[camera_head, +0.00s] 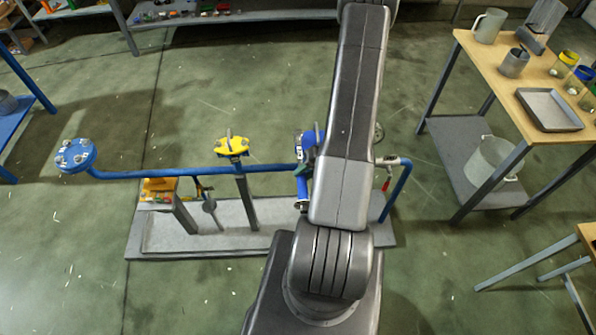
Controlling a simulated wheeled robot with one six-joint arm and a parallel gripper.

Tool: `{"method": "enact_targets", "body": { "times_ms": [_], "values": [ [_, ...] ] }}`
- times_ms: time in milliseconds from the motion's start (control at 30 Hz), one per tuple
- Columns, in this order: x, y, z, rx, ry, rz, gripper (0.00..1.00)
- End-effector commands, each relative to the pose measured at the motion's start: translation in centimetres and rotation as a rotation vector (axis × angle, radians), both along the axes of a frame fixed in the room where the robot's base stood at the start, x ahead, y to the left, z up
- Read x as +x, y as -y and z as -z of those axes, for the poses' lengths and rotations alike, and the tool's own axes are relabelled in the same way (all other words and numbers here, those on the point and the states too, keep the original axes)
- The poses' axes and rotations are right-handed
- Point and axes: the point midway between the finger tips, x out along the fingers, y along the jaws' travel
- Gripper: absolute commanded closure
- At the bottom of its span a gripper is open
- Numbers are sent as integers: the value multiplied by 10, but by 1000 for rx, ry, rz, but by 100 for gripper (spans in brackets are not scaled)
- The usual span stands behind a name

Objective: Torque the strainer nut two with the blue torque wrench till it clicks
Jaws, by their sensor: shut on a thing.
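A blue pipe (200,173) runs across a low grey skid. At its left end is a round blue flange (76,155) with several bolts or nuts on its top. Just left of my arm, a blue fitting (303,190) hangs below the pipe and is partly covered by my arm. I cannot tell whether it is the strainer, nor pick out nut two. Small blue and grey parts (308,141) show above the pipe beside my arm; I cannot tell whether the blue torque wrench is among them. My gripper does not show; my arm covers the middle of the view.
A yellow-topped fitting (232,146) stands on a post of the skid (330,239). A wooden-topped table (480,62) with beakers and a tray (548,109) is at the right. A shelf (190,20) runs along the back. Green floor is open at lower left.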

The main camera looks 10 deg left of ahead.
Motion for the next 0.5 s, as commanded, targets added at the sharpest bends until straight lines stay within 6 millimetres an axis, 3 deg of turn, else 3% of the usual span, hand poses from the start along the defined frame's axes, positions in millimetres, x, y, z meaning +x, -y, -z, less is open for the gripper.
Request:
{"method": "enact_targets", "body": {
  "times_ms": [500],
  "values": [
    [15,33,0,1,-1,-207,100]
  ]
}}
